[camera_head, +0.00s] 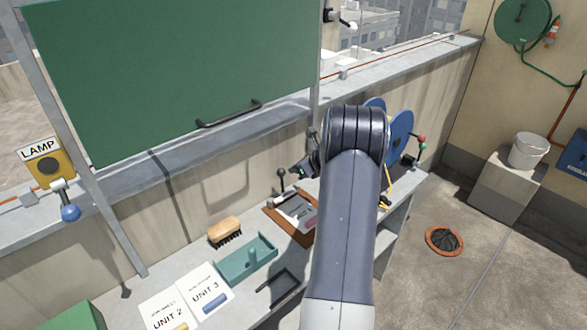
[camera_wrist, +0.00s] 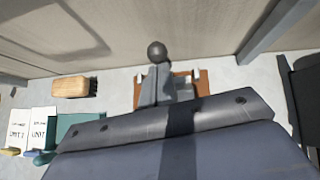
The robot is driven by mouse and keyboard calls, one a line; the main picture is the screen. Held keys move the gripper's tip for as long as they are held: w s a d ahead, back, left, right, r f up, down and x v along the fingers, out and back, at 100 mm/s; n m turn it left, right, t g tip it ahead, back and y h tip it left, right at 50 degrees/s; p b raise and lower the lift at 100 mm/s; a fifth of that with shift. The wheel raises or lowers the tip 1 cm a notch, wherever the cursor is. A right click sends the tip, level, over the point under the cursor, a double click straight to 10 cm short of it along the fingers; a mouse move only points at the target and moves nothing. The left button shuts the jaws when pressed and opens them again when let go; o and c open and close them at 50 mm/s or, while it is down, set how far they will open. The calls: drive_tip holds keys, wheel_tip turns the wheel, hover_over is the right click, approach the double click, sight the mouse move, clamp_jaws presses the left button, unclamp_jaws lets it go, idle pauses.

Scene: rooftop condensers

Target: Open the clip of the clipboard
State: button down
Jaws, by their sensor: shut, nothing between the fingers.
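The clipboard (camera_head: 273,211) is a brown board with pale paper, lying on the grey bench in the head view. My arm covers part of its right side. Its clip (camera_head: 281,193) is at the wall-side end, with a lever standing up to a dark ball knob (camera_head: 281,173). The wrist view also shows the knob (camera_wrist: 157,51) and the brown board (camera_wrist: 203,82) beyond my dark arm parts. My gripper (camera_head: 294,170) is shut and empty, above the clipboard and just right of the knob in the picture. I cannot tell whether it touches the knob.
A brush (camera_head: 224,231), a teal tray (camera_head: 232,266) and the UNIT 2 and UNIT 3 sheets (camera_head: 207,285) lie left of the clipboard. A concrete wall (camera_head: 222,190) rises behind the bench. A blue reel (camera_head: 402,135) stands right of my arm. A green panel (camera_head: 180,70) hangs above.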

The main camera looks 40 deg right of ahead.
drive_tip(key=s+d+r+b, duration=0.1)
drive_tip(key=s+r, duration=0.3)
drive_tip(key=r, duration=0.5)
drive_tip(key=shift+s+d+r, duration=0.2)
drive_tip(key=shift+d, duration=0.15)
drive_tip(key=w+a+f, duration=0.2)
drive_tip(key=w+f, duration=0.5)
drive_tip(key=f, duration=0.3)
drive_tip(key=shift+w+a+f, duration=0.25)
drive_tip(key=shift+f, duration=0.05)
